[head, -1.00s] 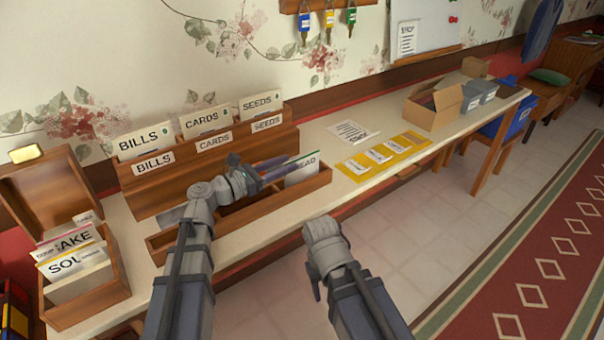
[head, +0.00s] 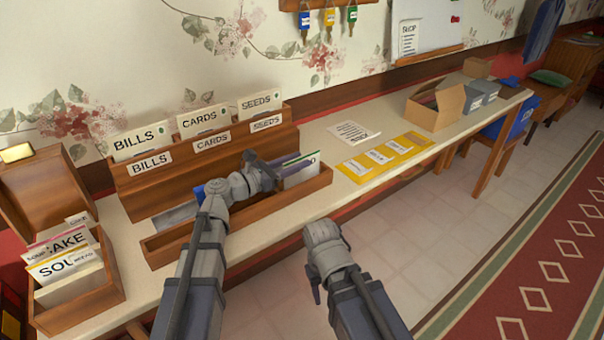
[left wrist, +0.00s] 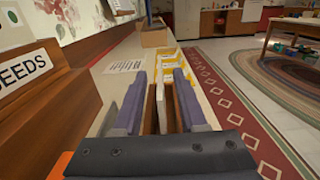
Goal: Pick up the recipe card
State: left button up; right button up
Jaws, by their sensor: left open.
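A white card (head: 302,172) with a green top edge stands upright in the right end of the low wooden tray (head: 262,226). My left gripper (head: 292,165) is over that end of the tray and covers most of the card's lettering. In the left wrist view, the purple-grey fingers of the left gripper (left wrist: 160,100) are apart, with the card (left wrist: 160,108) seen nearly edge-on between them. I cannot tell whether either finger touches it. My right gripper (head: 316,288) hangs in front of the table, mostly hidden by its own wrist.
A wooden recipe box (head: 84,305) with labelled dividers stands at the left. A sorter (head: 165,185) marked bills, cards and seeds stands behind the tray. Yellow envelopes (head: 385,153), a printed sheet (head: 354,132) and a cardboard box (head: 436,112) lie farther right.

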aim_at(319, 153)
pick_arm(q)
jog(key=x, duration=0.3)
jog(key=shift+w+d+f, duration=0.2)
jog(key=shift+d, duration=0.15)
jog(key=shift+c, duration=0.3)
grip_shut()
